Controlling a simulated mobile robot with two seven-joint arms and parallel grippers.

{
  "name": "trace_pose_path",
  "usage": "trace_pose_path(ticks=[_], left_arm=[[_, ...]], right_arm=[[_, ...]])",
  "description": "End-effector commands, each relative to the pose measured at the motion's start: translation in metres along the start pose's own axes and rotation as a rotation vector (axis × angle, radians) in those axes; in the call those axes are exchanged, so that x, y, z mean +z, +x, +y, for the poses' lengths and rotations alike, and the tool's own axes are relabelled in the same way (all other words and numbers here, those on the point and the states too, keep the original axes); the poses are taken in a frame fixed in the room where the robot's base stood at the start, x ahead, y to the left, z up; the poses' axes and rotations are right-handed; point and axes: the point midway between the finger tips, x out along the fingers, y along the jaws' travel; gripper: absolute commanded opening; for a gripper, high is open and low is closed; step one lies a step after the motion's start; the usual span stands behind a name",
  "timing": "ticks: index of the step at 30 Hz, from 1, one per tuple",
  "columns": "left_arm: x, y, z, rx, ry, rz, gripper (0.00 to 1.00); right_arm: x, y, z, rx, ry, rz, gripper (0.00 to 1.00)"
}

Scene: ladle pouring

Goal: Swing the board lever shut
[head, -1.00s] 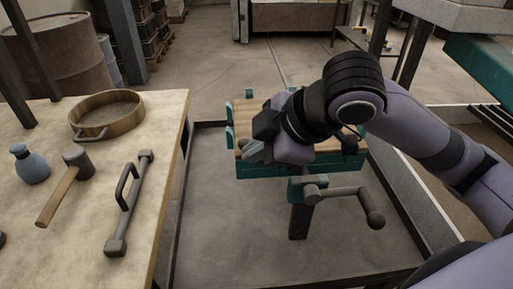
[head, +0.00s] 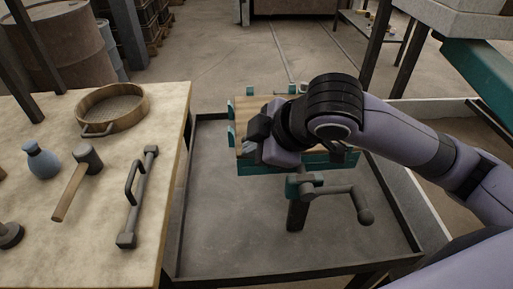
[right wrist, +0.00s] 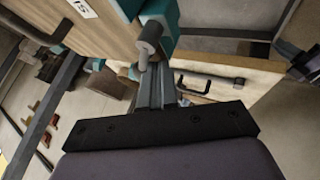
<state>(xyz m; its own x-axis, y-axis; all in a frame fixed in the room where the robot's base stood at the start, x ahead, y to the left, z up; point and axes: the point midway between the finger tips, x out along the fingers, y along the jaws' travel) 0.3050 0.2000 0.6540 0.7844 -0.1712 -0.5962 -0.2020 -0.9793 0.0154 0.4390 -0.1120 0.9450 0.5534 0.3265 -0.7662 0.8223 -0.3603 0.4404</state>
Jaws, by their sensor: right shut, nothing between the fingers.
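The pale wooden board (head: 252,104) lies in a teal clamp frame (head: 325,168), partly hidden by my right arm. A grey crank-like lever with a knob end (head: 345,190) sticks out at the frame's front. In the right wrist view a grey cylindrical handle (right wrist: 149,38) shows beside a teal block at the board's edge (right wrist: 105,25). My right gripper (head: 248,148) is at the left side of the board; its shut, empty fingers (right wrist: 155,80) point toward that handle. I cannot tell whether they touch it. My left gripper is not in view.
The left table (head: 120,215) holds a round sieve (head: 112,108), a blue bottle (head: 41,161), a mallet (head: 77,180) and a grey bar handle (head: 137,195). A dark-rimmed grey tray (head: 235,235) surrounds the clamp's base; its front part is clear.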

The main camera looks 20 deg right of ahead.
Motion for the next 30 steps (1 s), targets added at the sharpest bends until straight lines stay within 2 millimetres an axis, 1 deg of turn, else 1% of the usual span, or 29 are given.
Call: trace_pose_path(ticks=[2, 5, 12, 15, 19, 25, 30], left_arm=[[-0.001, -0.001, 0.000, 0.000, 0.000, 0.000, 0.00], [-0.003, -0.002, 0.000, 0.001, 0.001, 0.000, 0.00], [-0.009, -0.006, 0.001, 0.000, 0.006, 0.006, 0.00], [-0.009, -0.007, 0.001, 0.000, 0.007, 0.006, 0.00], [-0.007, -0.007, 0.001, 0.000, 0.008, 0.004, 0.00], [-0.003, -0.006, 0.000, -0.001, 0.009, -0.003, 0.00], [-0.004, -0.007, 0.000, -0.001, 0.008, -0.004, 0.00]], right_arm=[[0.000, -0.003, 0.001, 0.001, 0.000, 0.001, 0.00], [-0.001, -0.015, 0.001, 0.003, -0.001, 0.003, 0.00], [-0.001, -0.055, 0.001, 0.003, -0.001, 0.001, 0.00], [-0.001, -0.066, 0.001, 0.002, -0.001, 0.002, 0.00], [0.000, -0.071, 0.000, 0.001, 0.000, 0.000, 0.00], [0.000, -0.071, 0.000, 0.000, 0.000, 0.000, 0.00], [-0.001, -0.071, 0.001, 0.003, -0.003, 0.002, 0.00]])
